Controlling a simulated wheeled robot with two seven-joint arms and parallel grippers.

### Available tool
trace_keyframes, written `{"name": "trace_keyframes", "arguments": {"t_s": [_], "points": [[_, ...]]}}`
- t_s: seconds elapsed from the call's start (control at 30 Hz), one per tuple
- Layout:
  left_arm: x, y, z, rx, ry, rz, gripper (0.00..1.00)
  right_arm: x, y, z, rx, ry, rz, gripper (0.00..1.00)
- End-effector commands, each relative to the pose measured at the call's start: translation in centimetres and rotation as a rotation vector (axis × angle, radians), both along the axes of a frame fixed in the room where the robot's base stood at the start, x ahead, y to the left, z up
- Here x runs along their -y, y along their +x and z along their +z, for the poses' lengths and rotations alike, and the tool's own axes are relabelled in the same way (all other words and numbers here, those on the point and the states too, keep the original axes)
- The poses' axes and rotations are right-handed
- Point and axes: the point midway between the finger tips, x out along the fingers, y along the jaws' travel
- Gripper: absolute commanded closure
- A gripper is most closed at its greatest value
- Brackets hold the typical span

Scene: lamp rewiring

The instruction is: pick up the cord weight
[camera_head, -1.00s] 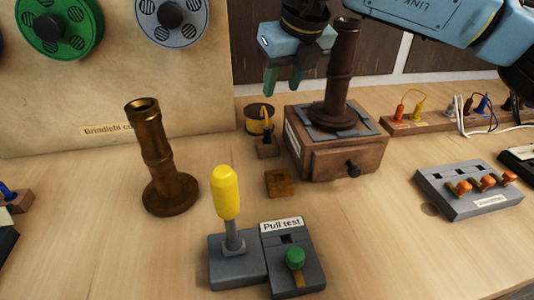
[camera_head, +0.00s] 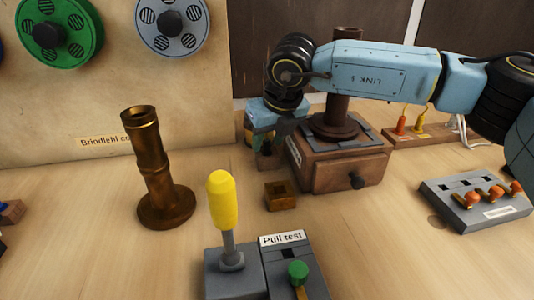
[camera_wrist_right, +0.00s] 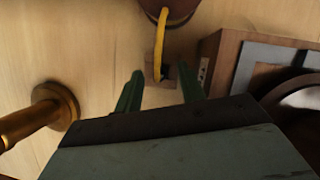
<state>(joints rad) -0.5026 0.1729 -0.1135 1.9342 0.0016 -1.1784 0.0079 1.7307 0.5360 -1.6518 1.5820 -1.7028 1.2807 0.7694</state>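The right gripper is open and empty, pointing down. Whether the fingers are level with the block is hard to tell. My left gripper is not in view.
The wooden drawer box (camera_head: 347,174) with a dark column stands close to the right of my gripper. A brass tube (camera_head: 157,165) stands to the left. The cord spool (camera_wrist_right: 172,9) is close by.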

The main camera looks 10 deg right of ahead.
Motion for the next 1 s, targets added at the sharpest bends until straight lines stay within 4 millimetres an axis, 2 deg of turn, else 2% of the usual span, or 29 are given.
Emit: {"name": "trace_keyframes", "arguments": {"t_s": [0.27, 0.57, 1.0], "points": [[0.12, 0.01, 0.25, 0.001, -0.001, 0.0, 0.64, -0.04, 0.16, -0.35, 0.0, 0.0, 0.0, 0.61], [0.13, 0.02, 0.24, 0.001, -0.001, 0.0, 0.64, -0.05, 0.14, -0.34, 0.0, 0.0, 0.0, 0.99], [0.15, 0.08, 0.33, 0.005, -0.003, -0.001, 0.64, -0.06, 0.19, 0.29, 0.002, 0.001, 0.0, 1.0]]}}
